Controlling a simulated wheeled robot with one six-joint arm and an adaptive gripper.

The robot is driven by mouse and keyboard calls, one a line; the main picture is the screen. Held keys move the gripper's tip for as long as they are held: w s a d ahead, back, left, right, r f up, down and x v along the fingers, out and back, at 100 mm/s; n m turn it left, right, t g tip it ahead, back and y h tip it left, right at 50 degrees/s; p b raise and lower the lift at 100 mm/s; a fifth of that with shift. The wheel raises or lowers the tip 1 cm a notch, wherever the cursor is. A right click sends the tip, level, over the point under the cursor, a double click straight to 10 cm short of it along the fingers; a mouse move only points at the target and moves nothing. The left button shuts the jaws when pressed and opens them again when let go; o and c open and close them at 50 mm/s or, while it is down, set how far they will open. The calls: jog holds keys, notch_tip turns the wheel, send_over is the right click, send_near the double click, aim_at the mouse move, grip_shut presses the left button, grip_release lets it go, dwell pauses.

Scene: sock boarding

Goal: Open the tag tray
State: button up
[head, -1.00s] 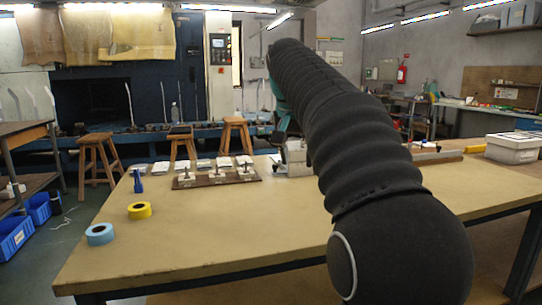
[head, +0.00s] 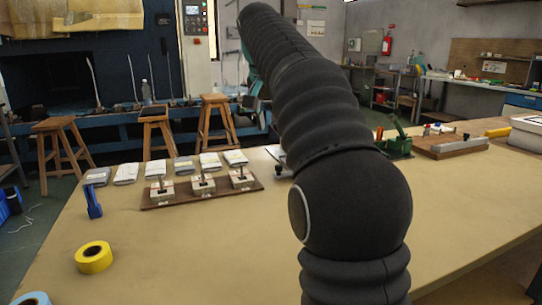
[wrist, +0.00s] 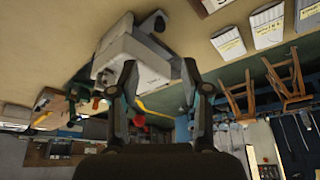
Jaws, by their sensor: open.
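My gripper (wrist: 159,75) is open in the wrist view, which shows the room upside down. A white box-like unit (wrist: 138,48) with faint lettering on its face stands on the table just beyond the left finger. The finger overlaps it in the picture; I cannot tell whether they touch. Nothing is held between the fingers. I cannot make out for sure which part of the unit is the tag tray, or whether it is open. In the head view my dark arm hides the gripper and most of this area; only a pale edge (head: 279,163) shows beside the arm.
A brown board (head: 166,201) with three small blocks lies on the table (head: 185,255), left of my arm. Several labelled packs (head: 162,168) lie behind it. A blue tool (head: 93,202) and yellow tape roll (head: 94,257) are at left. A green device (head: 397,146) stands right.

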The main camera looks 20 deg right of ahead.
aim_at(278, 166)
jog(key=x, duration=1.3)
jog(key=shift+w+d+f, duration=0.1)
jog(key=shift+f, duration=0.15)
grip_shut()
